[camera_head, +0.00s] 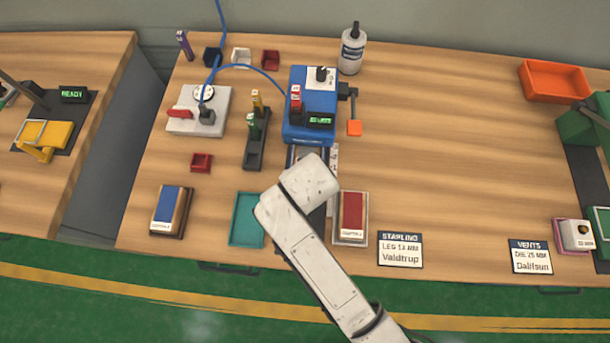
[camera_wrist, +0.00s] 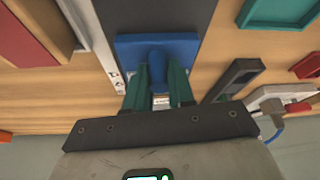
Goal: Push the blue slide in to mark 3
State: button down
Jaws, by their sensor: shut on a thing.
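The blue slide (camera_wrist: 190,48) shows in the wrist view as a flat blue plate with an upright blue knob, on a dark track (camera_wrist: 150,14). My gripper (camera_wrist: 159,76) is shut on the knob, with a green finger on each side. A pale scale strip (camera_wrist: 92,42) runs beside the track; its marks are too small to read. In the head view my arm covers the slide and my gripper. The blue machine (camera_head: 312,103) stands at the track's far end, with a small green display (camera_head: 320,121).
A teal tray (camera_head: 234,222) lies left of the track, and a red-topped box (camera_head: 352,216) lies right. A black stand with green and yellow pieces (camera_head: 256,150) is left of the machine. An orange-ended lever (camera_head: 354,128) sticks out right. The table's right middle is clear.

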jog(key=shift+w, duration=0.1)
dwell(0.3)
jog(key=shift+w, duration=1.55)
jog(key=c, duration=1)
grip_release()
jog(key=shift+w, duration=0.1)
jog(key=shift+r, duration=0.1)
jog(key=v, duration=1)
jog(key=shift+d+r, duration=0.15)
jog(key=shift+r, duration=0.1)
